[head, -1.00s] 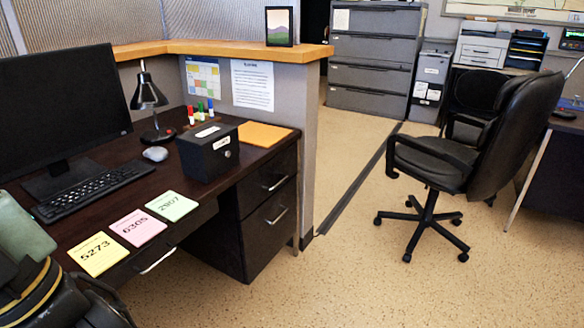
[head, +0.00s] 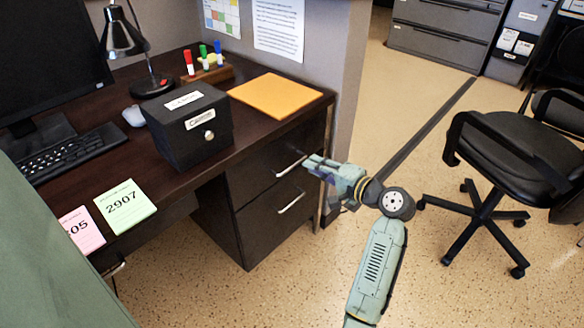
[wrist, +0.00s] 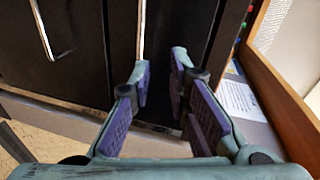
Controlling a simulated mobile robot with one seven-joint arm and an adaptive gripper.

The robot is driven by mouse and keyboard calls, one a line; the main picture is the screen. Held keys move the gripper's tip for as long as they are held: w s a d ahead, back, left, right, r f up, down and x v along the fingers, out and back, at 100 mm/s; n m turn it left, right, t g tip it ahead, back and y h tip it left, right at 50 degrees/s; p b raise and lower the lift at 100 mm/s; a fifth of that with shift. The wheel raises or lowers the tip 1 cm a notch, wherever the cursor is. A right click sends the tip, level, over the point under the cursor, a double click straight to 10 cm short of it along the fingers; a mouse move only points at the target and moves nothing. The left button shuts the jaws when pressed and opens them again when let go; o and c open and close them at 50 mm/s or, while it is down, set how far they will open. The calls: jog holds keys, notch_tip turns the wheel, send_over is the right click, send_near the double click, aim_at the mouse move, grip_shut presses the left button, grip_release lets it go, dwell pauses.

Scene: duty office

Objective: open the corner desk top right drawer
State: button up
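The corner desk (head: 185,185) is dark brown, with two stacked drawers at its right end. The top right drawer (head: 250,172) looks closed and has a silver bar handle (head: 291,166); the handle also shows in the wrist view (wrist: 140,30). The lower drawer (head: 262,222) has a similar handle (head: 291,203), at the left in the wrist view (wrist: 41,30). My gripper (head: 312,166) is just right of the top handle. In the wrist view its purple-padded fingers (wrist: 161,68) are apart, with the top handle near the left fingertip. I cannot tell whether they touch.
On the desk are a black lock box (head: 187,130), an orange folder (head: 276,96), markers (head: 205,66), a lamp (head: 124,40) and sticky notes (head: 125,207). A partition (head: 350,95) stands behind the drawers. An office chair (head: 505,150) is at the right. The floor before the drawers is open.

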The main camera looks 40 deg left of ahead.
aim_at(294, 164)
jog(key=shift+m+g, duration=0.4)
jog(key=a+f, duration=0.1)
jog(key=a, duration=0.1)
jog(key=a+f, duration=0.2)
jog(key=a, duration=0.1)
jog(key=w+a+f, duration=0.1)
jog(key=a, duration=0.2)
jog(key=shift+a+f+p, duration=0.2)
jog(key=shift+a+p, duration=0.05)
jog(key=shift+p, duration=0.1)
grip_shut()
